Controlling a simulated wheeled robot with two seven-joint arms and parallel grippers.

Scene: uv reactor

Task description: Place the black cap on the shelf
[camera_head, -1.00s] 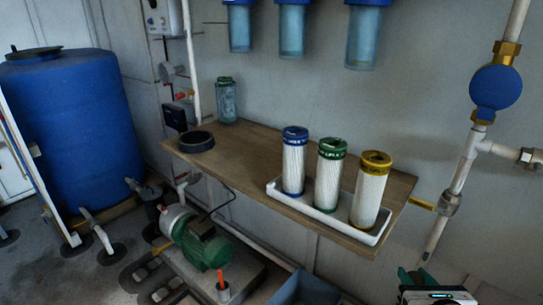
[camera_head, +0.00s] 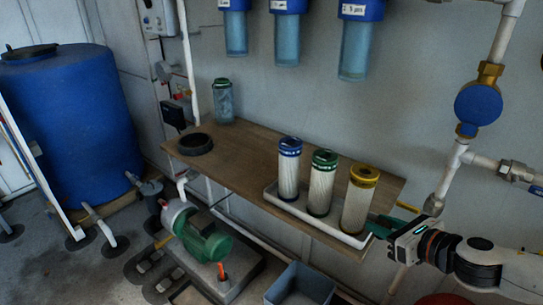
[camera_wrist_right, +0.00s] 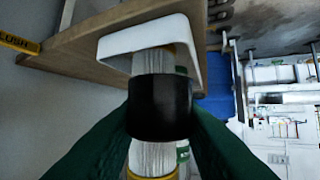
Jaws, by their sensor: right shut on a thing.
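My right gripper (camera_head: 378,228) is beside the right end of the wooden shelf (camera_head: 238,165), near the white tray. In the right wrist view its green fingers (camera_wrist_right: 160,120) are shut on a short black cylinder, the black cap (camera_wrist_right: 160,106). The cap appears in front of the yellow-topped filter (camera_wrist_right: 152,62); I cannot tell if they touch. In the head view the held cap cannot be made out. A low black ring-shaped piece (camera_head: 195,150) lies on the shelf's left part. My left gripper is not in view.
The white tray (camera_head: 285,207) holds blue-topped (camera_head: 288,175), green-topped (camera_head: 320,190) and yellow-topped (camera_head: 358,205) filters at the shelf's right. A clear jar (camera_head: 222,103) stands at the back left. The shelf's middle is bare. Pipes (camera_head: 450,175) run up the wall at right.

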